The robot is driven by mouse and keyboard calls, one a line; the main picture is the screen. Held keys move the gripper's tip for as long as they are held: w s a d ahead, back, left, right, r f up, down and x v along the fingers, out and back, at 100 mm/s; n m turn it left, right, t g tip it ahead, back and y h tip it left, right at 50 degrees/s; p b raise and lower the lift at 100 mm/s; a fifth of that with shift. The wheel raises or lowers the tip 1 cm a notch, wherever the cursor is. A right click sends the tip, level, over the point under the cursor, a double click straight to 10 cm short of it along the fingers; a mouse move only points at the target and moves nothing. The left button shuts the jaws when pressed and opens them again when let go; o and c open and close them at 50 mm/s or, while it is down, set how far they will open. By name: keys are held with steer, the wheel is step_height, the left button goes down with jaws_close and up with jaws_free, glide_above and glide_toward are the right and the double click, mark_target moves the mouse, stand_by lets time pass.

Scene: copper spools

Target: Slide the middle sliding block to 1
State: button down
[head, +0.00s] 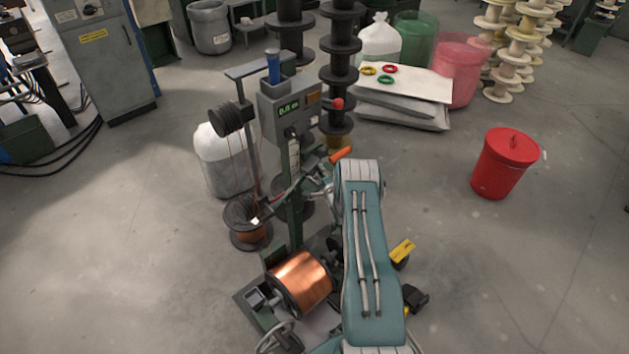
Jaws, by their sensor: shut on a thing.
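A green winding machine stands left of centre, with a grey control box (288,105) on top and a post with a pale scale strip (294,158) below it. My gripper (314,186) is beside this post, at its right, below the control box. It is small in view and partly hidden by my teal arm. It is shut on a part at the post, which looks like the middle sliding block; the block's outline and the scale numbers are too small to read. An orange handle (341,154) shows just above my gripper.
A large copper spool (302,282) lies low on the machine, and a smaller wire spool (247,222) stands left of the post. A white sack (222,160) is behind it. A red bin (504,163) stands on the right. The floor between is clear.

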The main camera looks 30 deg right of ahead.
steer(key=shift+c, duration=1.9)
jaws_free()
steer(key=shift+d, duration=0.2)
steer(key=v, duration=1.2)
steer(key=shift+f, duration=0.15)
